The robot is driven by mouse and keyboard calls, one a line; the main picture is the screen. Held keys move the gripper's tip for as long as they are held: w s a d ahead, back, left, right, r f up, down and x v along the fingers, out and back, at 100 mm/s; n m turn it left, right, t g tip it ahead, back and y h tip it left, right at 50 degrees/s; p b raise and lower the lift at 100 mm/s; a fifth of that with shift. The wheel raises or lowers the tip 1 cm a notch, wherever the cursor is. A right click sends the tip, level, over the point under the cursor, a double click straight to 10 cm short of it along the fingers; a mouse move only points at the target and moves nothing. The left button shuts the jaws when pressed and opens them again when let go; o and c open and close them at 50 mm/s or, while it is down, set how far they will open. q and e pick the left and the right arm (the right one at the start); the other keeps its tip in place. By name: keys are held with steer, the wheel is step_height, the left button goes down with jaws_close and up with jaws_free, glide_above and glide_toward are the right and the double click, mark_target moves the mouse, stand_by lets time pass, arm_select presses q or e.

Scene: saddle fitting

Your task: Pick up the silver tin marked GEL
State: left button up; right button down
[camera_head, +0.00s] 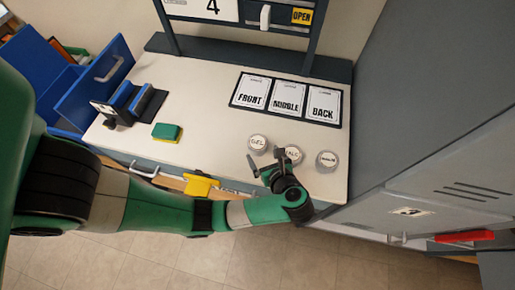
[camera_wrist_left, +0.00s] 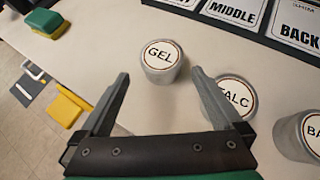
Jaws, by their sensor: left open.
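The silver tin marked GEL (camera_head: 257,144) stands upright on the white worktop, left of two similar tins. In the left wrist view the GEL tin (camera_wrist_left: 162,58) shows its round label just beyond and between the fingertips. My left gripper (camera_head: 266,164) is open and empty, close to the tin on its near side. In the left wrist view the open left gripper (camera_wrist_left: 160,75) has its right finger near the TALC tin (camera_wrist_left: 234,96). I cannot tell whether that finger touches the TALC tin. My right gripper is not in view.
A third tin (camera_head: 327,160) stands right of the TALC tin. A board with FRONT, MIDDLE and BACK cards (camera_head: 287,97) lies behind the tins. A green and yellow sponge (camera_head: 167,132) lies to the left. A grey cabinet (camera_head: 440,110) bounds the right side.

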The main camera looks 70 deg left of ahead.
mark_target(258, 144)
arm_select(q)
steer(key=b+x, duration=0.2)
steer(key=x, duration=0.1)
steer(key=shift+d+f+b, duration=0.25)
steer(key=shift+b, duration=0.05)
steer(key=shift+a+b, duration=0.3)
steer(key=shift+a, duration=0.15)
steer(key=shift+r, duration=0.15)
steer(key=x, duration=0.2)
steer(key=b+x, duration=0.1)
steer(key=x, duration=0.1)
steer(key=shift+w+a+f, duration=0.1)
steer(key=shift+f, duration=0.35)
steer(key=shift+a+f, duration=0.15)
steer(key=shift+a, duration=0.15)
steer(key=c, duration=1.3)
arm_select(e)
step_height(258, 144, down, 6)
steer(key=shift+r, duration=0.1)
